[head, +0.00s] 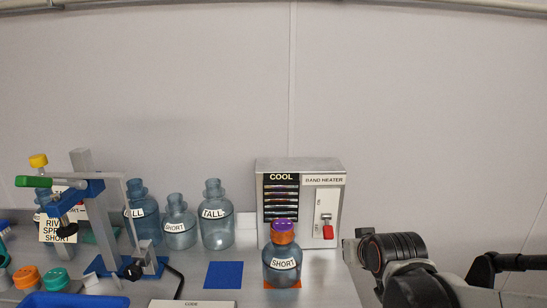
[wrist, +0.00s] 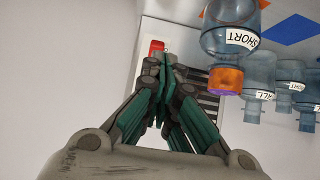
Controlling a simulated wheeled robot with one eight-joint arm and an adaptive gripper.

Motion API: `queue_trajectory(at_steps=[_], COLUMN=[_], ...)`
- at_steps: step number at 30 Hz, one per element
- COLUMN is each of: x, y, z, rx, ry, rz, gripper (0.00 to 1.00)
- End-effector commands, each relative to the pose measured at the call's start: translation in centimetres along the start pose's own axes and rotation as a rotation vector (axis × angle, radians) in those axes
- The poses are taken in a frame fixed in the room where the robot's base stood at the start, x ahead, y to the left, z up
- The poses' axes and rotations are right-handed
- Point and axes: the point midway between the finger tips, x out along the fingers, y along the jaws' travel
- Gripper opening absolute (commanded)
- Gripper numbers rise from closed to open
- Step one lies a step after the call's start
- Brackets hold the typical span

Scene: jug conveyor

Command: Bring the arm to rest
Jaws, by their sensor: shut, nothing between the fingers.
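My arm shows at the lower right of the head view, beside the bench's right end; the fingertips are not clear there. In the wrist view my gripper (wrist: 162,58) has its green-padded fingers brought together at the tips, with nothing between them. A blue jug labelled SHORT (head: 282,265) with an orange and purple cap stands upright on an orange square, left of my arm. The jug also shows in the wrist view (wrist: 228,42), upside down, to the right of my fingers and apart from them.
The band heater box (head: 300,170) with a red switch stands behind the jug. Several uncapped blue jugs (head: 217,228) stand left of it. A blue square (head: 223,275) lies bare on the bench. A blue clamp stand (head: 100,215), coloured caps and a blue tray (head: 70,300) fill the left.

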Motion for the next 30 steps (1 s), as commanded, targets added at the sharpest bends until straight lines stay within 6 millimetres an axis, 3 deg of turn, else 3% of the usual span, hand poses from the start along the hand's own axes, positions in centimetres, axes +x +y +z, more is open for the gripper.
queue_trajectory(at_steps=[6, 16, 22, 30], x=[-5.5, -12.5, -14.8, -15.2], y=[0.1, 0.1, 0.1, 0.1], z=[3.1, 9.1, 11.5, 12.1], rx=[0.0, 0.0, 0.0, 0.0], ry=[-0.087, -0.212, -0.257, -0.269], rz=[0.0, 0.0, -0.001, -0.001], gripper=[0.0, 0.0, 0.0, 0.0])
